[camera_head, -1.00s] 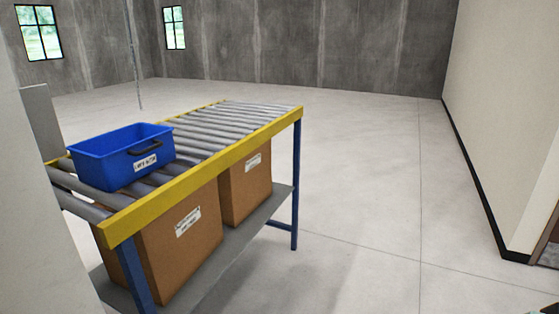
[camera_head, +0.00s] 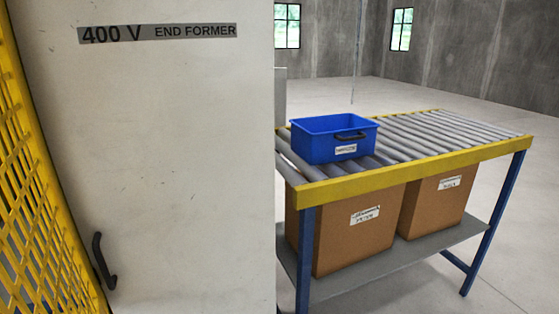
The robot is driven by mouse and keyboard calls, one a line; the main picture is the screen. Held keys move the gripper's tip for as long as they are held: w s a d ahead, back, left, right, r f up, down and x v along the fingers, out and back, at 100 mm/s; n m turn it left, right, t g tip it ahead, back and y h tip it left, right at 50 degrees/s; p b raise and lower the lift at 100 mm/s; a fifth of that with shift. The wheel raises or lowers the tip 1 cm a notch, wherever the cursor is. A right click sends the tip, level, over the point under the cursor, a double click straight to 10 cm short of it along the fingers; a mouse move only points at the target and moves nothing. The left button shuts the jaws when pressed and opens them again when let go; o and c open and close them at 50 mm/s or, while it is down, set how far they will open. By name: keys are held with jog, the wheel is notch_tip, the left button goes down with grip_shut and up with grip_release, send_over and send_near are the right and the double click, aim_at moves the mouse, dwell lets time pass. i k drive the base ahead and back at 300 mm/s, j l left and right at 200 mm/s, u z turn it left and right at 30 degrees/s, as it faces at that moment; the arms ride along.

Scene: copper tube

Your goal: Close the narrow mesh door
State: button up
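A yellow mesh panel (camera_head: 35,190) stands at the left edge of the head view, close to me. It is cut off by the picture's edge, so I cannot tell its width or how far it stands open. A dark handle (camera_head: 103,262) shows at the panel's right edge, in front of a pale cabinet face. I cannot tell for sure whether the handle belongs to the mesh panel or to the cabinet. My gripper is not in view.
The pale cabinet (camera_head: 160,150) is labelled "400 V END FORMER". To its right stands a roller conveyor (camera_head: 420,165) with a blue bin (camera_head: 325,145) on top. Cardboard boxes (camera_head: 350,240) sit on its lower shelf. Open floor (camera_head: 520,240) lies at the right.

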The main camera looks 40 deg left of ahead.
aim_at(14, 75)
jog(key=u, duration=2.8)
jog(key=k+j+z, duration=0.1)
jog(key=k+j, duration=0.2)
jog(key=i+l, duration=0.1)
jog(key=l, duration=0.25)
jog(key=i+j, duration=0.1)
jog(key=i+z, duration=0.05)
jog(key=i, duration=0.05)
